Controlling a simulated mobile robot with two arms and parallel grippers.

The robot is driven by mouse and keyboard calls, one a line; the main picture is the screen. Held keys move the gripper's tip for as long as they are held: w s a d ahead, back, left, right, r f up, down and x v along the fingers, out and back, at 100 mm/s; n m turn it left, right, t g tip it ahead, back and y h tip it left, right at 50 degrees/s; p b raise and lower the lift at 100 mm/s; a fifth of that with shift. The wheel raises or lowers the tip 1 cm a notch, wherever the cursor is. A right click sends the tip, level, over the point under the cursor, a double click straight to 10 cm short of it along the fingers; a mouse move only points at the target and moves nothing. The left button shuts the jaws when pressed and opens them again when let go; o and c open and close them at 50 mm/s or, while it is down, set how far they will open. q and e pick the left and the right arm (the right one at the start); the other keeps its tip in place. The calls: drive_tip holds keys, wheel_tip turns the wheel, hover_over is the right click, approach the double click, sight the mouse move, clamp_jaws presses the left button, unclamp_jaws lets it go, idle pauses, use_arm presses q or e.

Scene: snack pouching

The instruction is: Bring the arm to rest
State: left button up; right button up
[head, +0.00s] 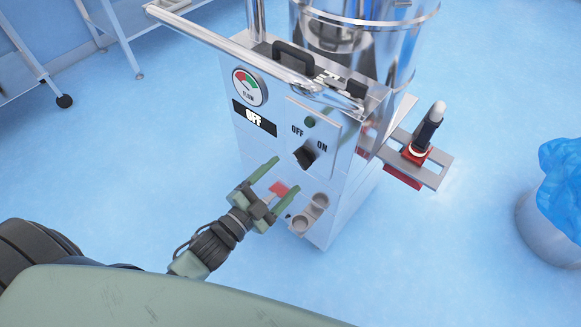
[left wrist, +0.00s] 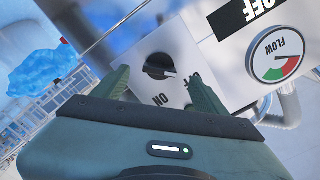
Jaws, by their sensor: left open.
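My left gripper (head: 275,188) is open and empty, in front of the lower front of a metal machine (head: 243,134). Its two green fingers point at the panel below a black rotary switch (head: 305,156) marked OFF and ON. In the left wrist view the switch (left wrist: 158,66) lies beyond and between the fingertips (left wrist: 162,82), apart from them. A display (head: 254,118) reads OFF. A round FLOW gauge (head: 249,87) sits above it and also shows in the left wrist view (left wrist: 279,55). My right gripper is not in view.
A metal bracket with a black-handled red device (head: 417,150) juts from the machine's right side. A bin with a blue liner (head: 562,180) stands at the right. A wheeled metal cart (head: 130,38) is at the upper left. The blue floor around is clear.

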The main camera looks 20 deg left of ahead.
use_arm(q)
drive_tip(key=shift+s+a, duration=0.15)
drive_tip(key=shift+s, duration=0.2)
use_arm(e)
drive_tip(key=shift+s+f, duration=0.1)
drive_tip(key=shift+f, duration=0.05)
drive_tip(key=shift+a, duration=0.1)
use_arm(q)
drive_tip(key=s+a+f+n+g+y, duration=0.2)
drive_tip(key=s+f+n+g+y, duration=0.15)
drive_tip(key=f, duration=0.75)
drive_tip(key=s+a+f+n+g+y, duration=0.2)
drive_tip(key=f+n+g, duration=0.15)
drive_tip(key=f, duration=0.65)
drive_tip(key=s+d+f+n+g, duration=0.1)
drive_tip(key=s+f+n+g, duration=0.3)
drive_tip(key=s+f+g, duration=0.7)
drive_tip(key=s+a+t+p, duration=0.2)
drive_tip(key=s+a+p, duration=0.1)
drive_tip(key=s+p, duration=1.2)
drive_tip(key=s, duration=0.5)
drive_tip(key=shift+r+m+y+p, duration=0.25)
drive_tip(key=shift+m+y+p, duration=0.05)
drive_tip(key=shift+y, duration=0.05)
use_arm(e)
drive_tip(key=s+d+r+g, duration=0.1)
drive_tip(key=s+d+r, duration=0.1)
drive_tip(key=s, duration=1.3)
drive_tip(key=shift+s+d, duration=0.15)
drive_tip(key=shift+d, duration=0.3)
